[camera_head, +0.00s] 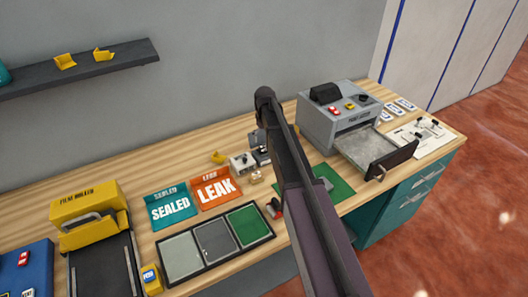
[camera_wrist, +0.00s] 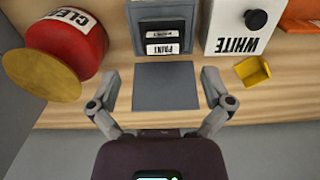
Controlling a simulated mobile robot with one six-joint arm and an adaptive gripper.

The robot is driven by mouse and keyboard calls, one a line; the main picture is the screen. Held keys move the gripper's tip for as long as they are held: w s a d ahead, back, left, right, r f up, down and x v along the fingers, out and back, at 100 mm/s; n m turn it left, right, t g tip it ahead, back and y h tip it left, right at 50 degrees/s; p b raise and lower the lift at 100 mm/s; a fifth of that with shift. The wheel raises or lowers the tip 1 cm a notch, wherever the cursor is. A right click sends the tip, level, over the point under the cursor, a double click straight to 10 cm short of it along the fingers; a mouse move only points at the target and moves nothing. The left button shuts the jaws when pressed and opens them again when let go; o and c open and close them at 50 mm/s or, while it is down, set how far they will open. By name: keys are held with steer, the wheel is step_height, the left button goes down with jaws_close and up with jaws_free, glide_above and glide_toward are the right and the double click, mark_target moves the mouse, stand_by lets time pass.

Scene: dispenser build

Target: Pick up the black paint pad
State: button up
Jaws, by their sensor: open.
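In the wrist view, my gripper (camera_wrist: 161,80) is open, its two fingers wide apart with nothing held. Between and just beyond the fingertips lies a flat grey-blue plate (camera_wrist: 166,92). Directly behind it stands a grey-blue holder (camera_wrist: 145,12) with a dark piece (camera_wrist: 166,28) bearing two white labels, one reading PAINT. This dark piece is the likeliest black paint pad, but I cannot tell for certain. It is beyond the fingertips and apart from them. The head view shows my arm across the bench, but not my fingers or this holder clearly.
In the wrist view, a red container (camera_wrist: 88,40) with a yellow disc stands left, and a white box (camera_wrist: 218,38) marked WHITE with a black knob stands right. A small yellow piece (camera_wrist: 253,71) lies near it. In the head view, a grey machine (camera_head: 318,125) has its tray out.

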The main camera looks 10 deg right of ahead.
mark_target(264, 146)
steer(key=shift+f, duration=0.2)
step_height(264, 146, down, 5)
steer(key=b, duration=0.5)
steer(key=shift+s+a, duration=0.1)
steer(key=shift+a, duration=0.05)
steer(key=shift+r, duration=0.1)
stand_by(0.5)
steer(key=c, duration=1.1)
steer(key=shift+c, duration=0.2)
steer(key=shift+r, duration=0.15)
step_height(264, 146, up, 3)
steer(key=p, duration=0.3)
steer(key=s+r+p, duration=0.1)
steer(key=s, duration=1.5)
steer(key=shift+r+p, duration=0.35)
steer(key=shift+p, duration=0.05)
